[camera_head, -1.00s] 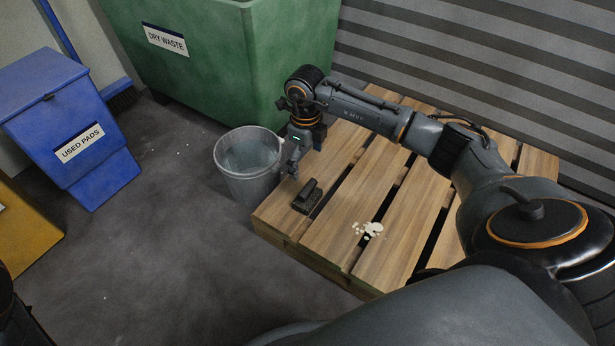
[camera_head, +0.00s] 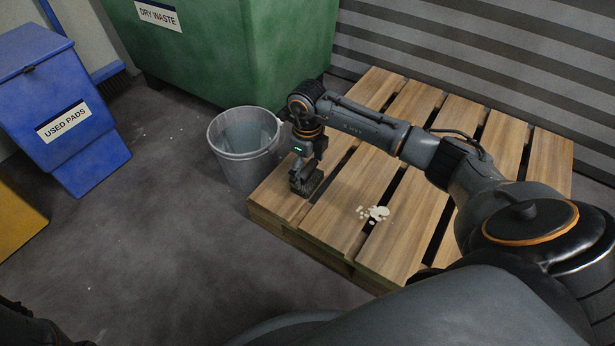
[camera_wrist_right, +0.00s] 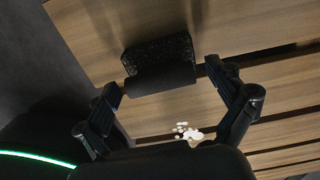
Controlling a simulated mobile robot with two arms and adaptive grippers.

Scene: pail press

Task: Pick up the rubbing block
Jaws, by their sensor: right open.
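The rubbing block (camera_head: 316,184) is a dark block with a rough, speckled body and a smooth bar-shaped handle. It lies on the wooden pallet (camera_head: 340,226) near the pallet's left corner. In the head view my right gripper (camera_head: 301,186) is down at the block and partly hides it. In the right wrist view the block (camera_wrist_right: 160,52) lies ahead of the gripper (camera_wrist_right: 162,80). The open fingers stand on either side of the handle, with gaps showing. I see no left gripper.
A grey pail (camera_head: 240,162) stands on the floor just left of the pallet. White crumbs (camera_head: 376,213) lie on the slats right of the block. A green dry waste bin (camera_head: 240,50) and a blue used pads bin (camera_head: 70,120) stand behind and left.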

